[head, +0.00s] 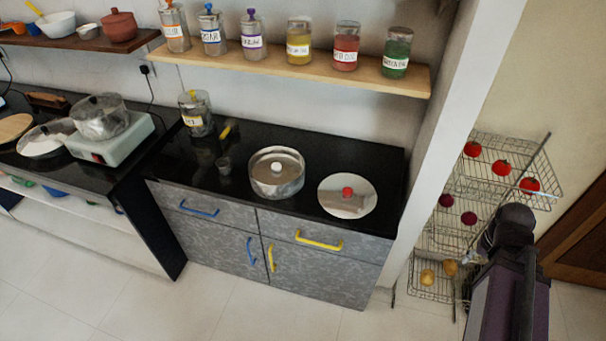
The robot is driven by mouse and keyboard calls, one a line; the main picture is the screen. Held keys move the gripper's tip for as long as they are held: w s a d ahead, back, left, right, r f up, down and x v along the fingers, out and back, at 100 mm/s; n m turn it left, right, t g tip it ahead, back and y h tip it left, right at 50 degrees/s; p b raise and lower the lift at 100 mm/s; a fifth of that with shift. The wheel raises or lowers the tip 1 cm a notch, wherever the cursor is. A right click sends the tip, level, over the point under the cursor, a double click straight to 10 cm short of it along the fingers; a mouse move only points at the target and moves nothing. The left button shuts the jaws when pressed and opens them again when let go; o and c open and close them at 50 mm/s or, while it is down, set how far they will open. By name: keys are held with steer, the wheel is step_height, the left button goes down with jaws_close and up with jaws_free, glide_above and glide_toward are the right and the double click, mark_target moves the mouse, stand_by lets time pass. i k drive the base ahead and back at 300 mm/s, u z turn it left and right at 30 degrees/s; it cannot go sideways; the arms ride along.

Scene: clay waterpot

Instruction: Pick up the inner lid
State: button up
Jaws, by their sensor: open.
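I cannot tell for certain which thing is the inner lid. A round steel vessel (277,185) stands on the black counter, and a small pale knob shows within its rim. To its right lies a white plate (335,209) with a red-topped, light-coloured item (347,200) on it. A reddish-brown clay pot (120,29) with a knobbed lid sits on the upper left shelf. Part of my arm shows at the right edge, in front of the wire rack and well away from the counter. My gripper cannot be made out.
Several labelled jars line a wooden shelf (275,64) above the black counter (330,150). A wire rack (510,150) with vegetables is at right. Tiled floor (250,310) in front is clear.

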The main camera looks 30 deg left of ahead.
mark_target(274, 169)
steer(key=u, duration=1.75)
steer(key=i, duration=0.55)
steer(key=z, duration=0.1)
steer(key=k, duration=0.55)
steer(key=z, duration=0.1)
